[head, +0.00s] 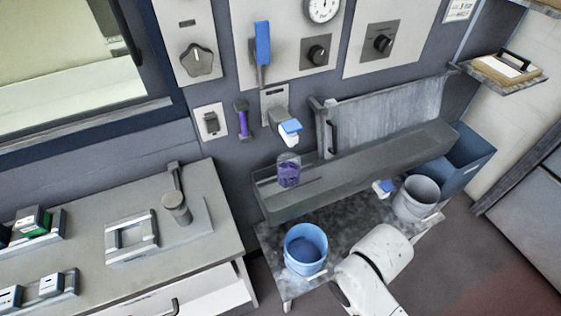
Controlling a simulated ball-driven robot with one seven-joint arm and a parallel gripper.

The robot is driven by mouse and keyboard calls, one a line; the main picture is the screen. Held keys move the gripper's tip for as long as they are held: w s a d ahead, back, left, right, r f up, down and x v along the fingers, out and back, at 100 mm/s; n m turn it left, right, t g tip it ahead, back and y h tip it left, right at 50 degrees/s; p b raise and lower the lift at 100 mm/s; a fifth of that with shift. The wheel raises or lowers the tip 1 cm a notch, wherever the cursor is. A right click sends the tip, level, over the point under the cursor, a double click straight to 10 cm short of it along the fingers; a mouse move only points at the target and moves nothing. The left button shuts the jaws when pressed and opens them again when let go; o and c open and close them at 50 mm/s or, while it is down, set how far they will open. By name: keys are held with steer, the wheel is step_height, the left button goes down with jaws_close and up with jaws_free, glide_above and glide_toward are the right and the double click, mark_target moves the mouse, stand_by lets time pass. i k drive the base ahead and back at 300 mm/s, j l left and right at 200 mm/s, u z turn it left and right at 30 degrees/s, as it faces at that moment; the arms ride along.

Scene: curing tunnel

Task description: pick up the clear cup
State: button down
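The clear cup (289,170) is see-through, with purple showing in its lower part. It stands upright at the left part of a long grey trough (350,168) against the wall, below a wall fixture with a blue-and-white end (289,128). A white piece of my arm shows at the bottom, right of centre, well below the cup. My gripper's fingers cannot be made out, and nothing is seen touching the cup.
A blue bucket (305,248) and a grey bucket (416,198) stand on a low stained table (276,238) in front of the trough. A small blue-and-white item (383,188) lies near the grey bucket. A counter with an open drawer (190,298) is at left.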

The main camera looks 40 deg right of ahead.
mark_target(289, 164)
steer(key=i+j, duration=0.9)
steer(key=j, duration=0.2)
steer(key=z, duration=0.05)
